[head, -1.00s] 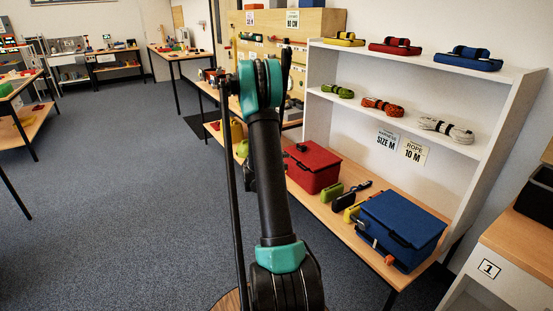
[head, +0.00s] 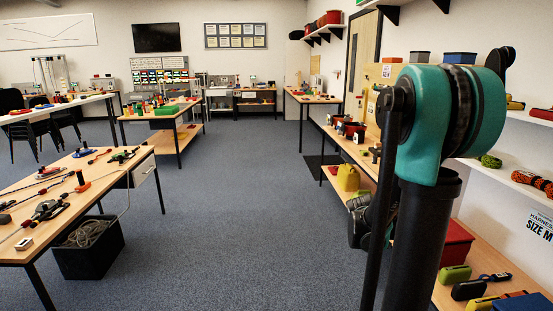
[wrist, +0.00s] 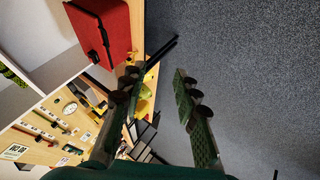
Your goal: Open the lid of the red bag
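The red bag (head: 455,245) is on the wooden bench at the right in the head view, partly hidden behind my arm. In the wrist view the red bag (wrist: 108,32) is at the upper left, with a black latch on its side and its lid apparently shut. My gripper (wrist: 156,76) is open, with its two green fingers apart and nothing between them. The bag lies beyond and to the left of the fingertips, apart from them.
Yellow-green and black items (head: 455,276) lie on the bench in front of the bag. White shelves (head: 500,170) with ropes stand behind it. At left is a table (head: 100,190) with tools and a black bin (head: 88,252) beneath. Open carpet (head: 250,220) lies in the middle.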

